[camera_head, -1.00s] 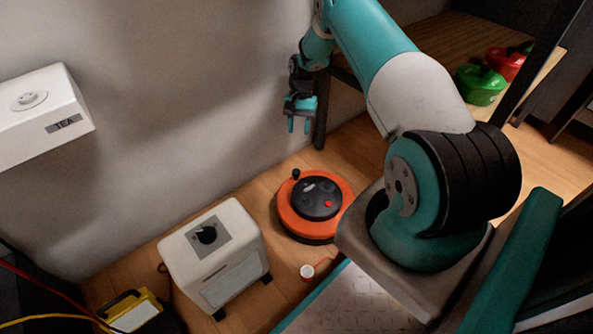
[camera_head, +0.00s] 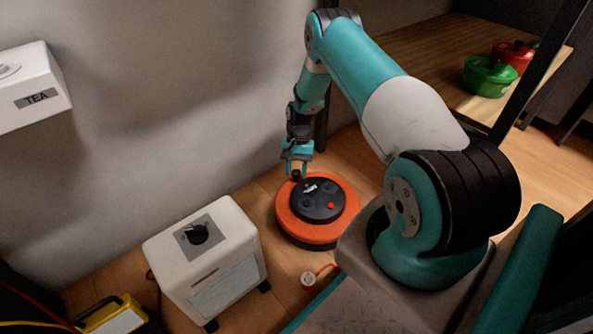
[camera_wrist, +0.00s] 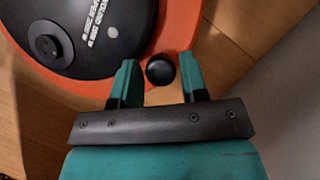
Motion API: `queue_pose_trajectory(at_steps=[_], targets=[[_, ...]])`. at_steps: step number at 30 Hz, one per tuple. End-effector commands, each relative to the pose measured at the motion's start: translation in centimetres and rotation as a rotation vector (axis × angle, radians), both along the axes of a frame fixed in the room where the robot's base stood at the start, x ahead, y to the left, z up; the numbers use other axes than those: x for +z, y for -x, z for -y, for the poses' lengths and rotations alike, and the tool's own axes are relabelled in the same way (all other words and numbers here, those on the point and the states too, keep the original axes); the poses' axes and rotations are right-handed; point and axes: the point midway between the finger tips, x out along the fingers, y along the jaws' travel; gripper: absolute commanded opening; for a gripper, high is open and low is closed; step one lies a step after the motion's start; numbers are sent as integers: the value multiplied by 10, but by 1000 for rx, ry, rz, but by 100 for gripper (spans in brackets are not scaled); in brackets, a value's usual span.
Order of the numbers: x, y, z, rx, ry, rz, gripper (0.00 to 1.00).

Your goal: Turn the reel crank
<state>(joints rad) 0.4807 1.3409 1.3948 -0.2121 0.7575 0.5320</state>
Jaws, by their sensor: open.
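The reel (camera_head: 317,208) is an orange disc with a black centre, lying flat on the wooden floor; its orange rim and black hub (camera_wrist: 85,40) also fill the upper left of the wrist view. The crank knob (camera_head: 296,175) is a small black knob at the reel's far-left rim. In the wrist view the knob (camera_wrist: 160,70) sits between my two teal fingertips. My gripper (camera_head: 297,166) is open and points down over the knob, with a finger on either side and visible gaps. Whether the fingertips reach below the knob's top is hard to tell.
A white box with a black dial (camera_head: 205,258) stands left of the reel. A small orange-and-white plug (camera_head: 308,279) lies in front of it. A yellow-framed lamp (camera_head: 112,315) is at lower left. Green (camera_head: 490,76) and red pots sit on a shelf at right. The wall is close behind.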

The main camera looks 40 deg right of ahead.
Motion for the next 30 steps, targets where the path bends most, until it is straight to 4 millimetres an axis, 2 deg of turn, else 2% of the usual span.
queue_pose_trajectory(at_steps=[3, 8, 20, 30], targets=[[0, 0, 0, 0, 0, 0, 38], [0, 0, 0, 0, 0, 0, 1], [2, -1, -7, 56, -1, -1, 0], [5, 0, -35, 302, -2, -1, 0]])
